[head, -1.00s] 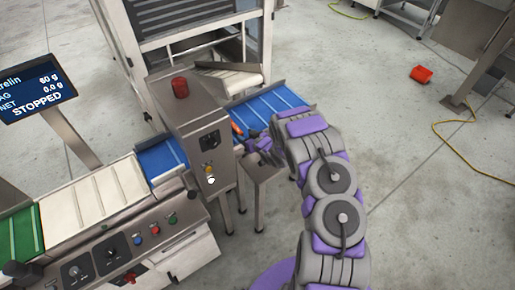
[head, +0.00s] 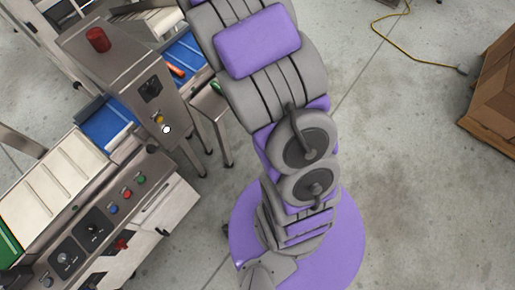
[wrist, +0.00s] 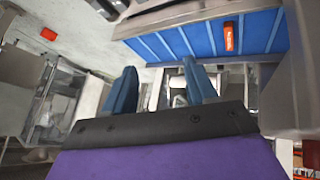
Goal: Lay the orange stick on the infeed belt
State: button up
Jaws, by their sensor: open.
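The orange stick (head: 176,71) lies on the blue ribbed belt (head: 187,47) beyond the steel control box in the head view. In the wrist view the stick (wrist: 229,36) lies on the blue belt (wrist: 180,41), nearly in line with its ribs and close to the steel wall at the right. My gripper (wrist: 158,70) is open, with two blue fingers apart and nothing between them. The stick is clear of both fingers. In the head view my gripper is hidden behind or beyond my arm.
A steel control box (head: 130,62) with a red beacon (head: 98,40) stands beside the belt. A small stand (head: 212,103) with a green item (head: 215,88) is close to my arm. A brown crate (head: 492,95) is at right. Floor between is open, crossed by a yellow cable (head: 415,60).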

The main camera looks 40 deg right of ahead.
jog(key=s+a+r+g+y, duration=0.1)
jog(key=s+a+r+g, duration=0.2)
jog(key=s, duration=1.1)
jog(key=s+a+r+g+y, duration=0.1)
jog(key=s+a+r, duration=0.4)
jog(key=s, duration=0.9)
jog(key=s+a+r+g+y, duration=0.1)
jog(key=s+a+r+g, duration=0.3)
jog(key=s, duration=1)
jog(key=shift+s+a+r+m+g, duration=0.15)
jog(key=shift+s+a+m+g, duration=0.15)
jog(key=shift+a, duration=0.8)
jog(key=shift+w+a, duration=0.1)
jog(key=shift+a, duration=0.1)
